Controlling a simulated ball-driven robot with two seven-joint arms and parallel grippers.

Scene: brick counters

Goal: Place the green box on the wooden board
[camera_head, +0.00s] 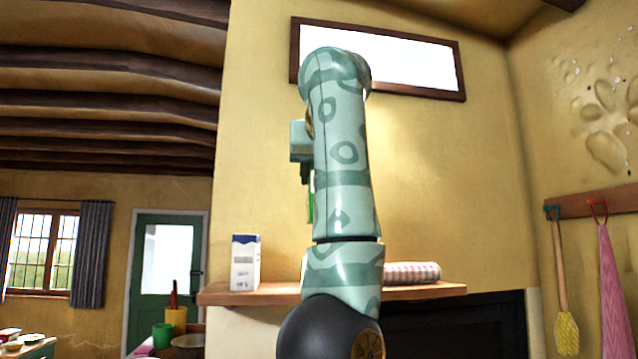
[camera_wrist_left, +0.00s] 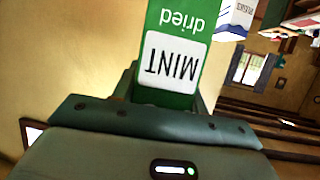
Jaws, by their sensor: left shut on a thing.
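My left gripper (camera_head: 304,174) is raised in the middle of the head view, mostly hidden behind my own patterned arm. It is shut on the green box (camera_head: 310,206), of which only a thin green sliver shows there. In the left wrist view the green box (camera_wrist_left: 188,60) sits between the fingers, with a white label reading MINT and "dried" upside down in the picture. The wooden board (camera_head: 222,294) is a wall ledge lower in the head view. The box appears above it, apart from it; their depth gap is unclear. My right gripper is not in view.
A white and blue carton (camera_head: 245,263) stands on the board's left part. A red-checked rolled cloth (camera_head: 411,272) lies on its right part. My arm hides the middle of the board. A dark opening (camera_head: 455,325) is below. Utensils hang on the right wall.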

